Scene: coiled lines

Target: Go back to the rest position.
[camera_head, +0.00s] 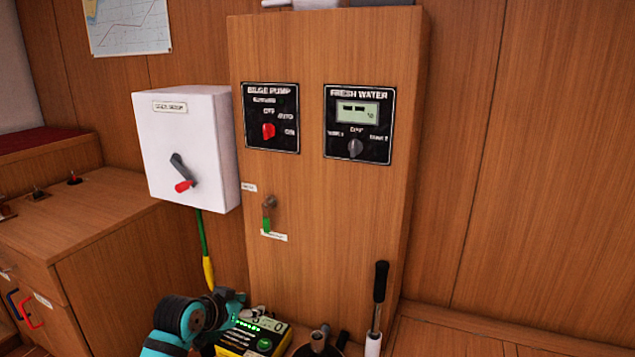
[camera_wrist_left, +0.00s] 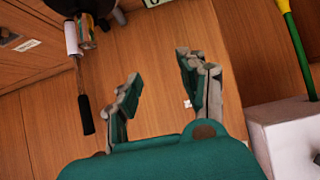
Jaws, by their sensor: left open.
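My left gripper (camera_wrist_left: 163,82) is open in the left wrist view, with nothing between its fingers. Wood panelling lies behind the fingers. In the head view my teal and dark left arm comes in low at the bottom, in front of the cabinet (camera_head: 322,255). Its fingers are hard to make out there. My right gripper is in neither view.
A white switch box (camera_head: 215,150) with a red-tipped lever hangs left of the cabinet, a green and yellow cable (camera_head: 204,240) below it. A yellow-black device (camera_head: 262,338) with green lights sits beside my arm. A black-handled lever (camera_head: 379,290) stands to its right.

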